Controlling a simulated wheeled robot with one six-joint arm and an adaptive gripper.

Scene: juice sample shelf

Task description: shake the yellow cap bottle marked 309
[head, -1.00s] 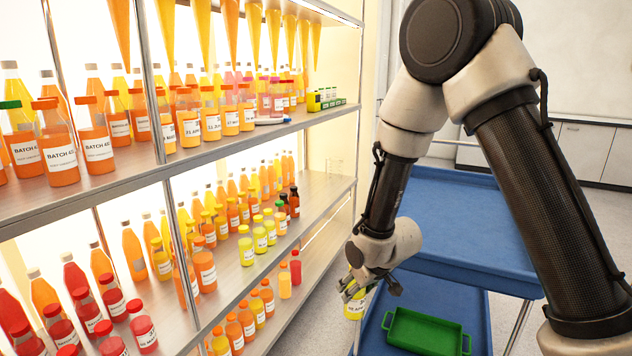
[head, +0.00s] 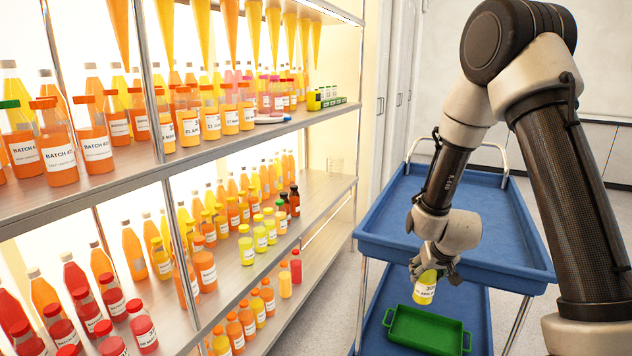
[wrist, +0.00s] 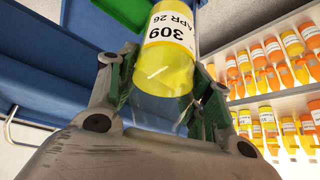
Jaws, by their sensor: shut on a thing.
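The bottle marked 309 (head: 424,290) holds yellow juice and has a white label, which reads "309" and "APR 26" in the wrist view (wrist: 172,40). My gripper (head: 438,268) is shut on it, with one finger on each side of its clear upper part in the wrist view (wrist: 160,92). The bottle hangs tilted below my gripper, above the cart's lower shelf and near the green tray. Its cap is hidden by my gripper, so I cannot tell the cap's colour.
A blue cart (head: 384,232) stands right of the shelf, its upper tray empty. A green tray (head: 400,338) sits on its lower level. The shelf rack (head: 300,222) at the left is crowded with juice bottles. Some floor shows between rack and cart.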

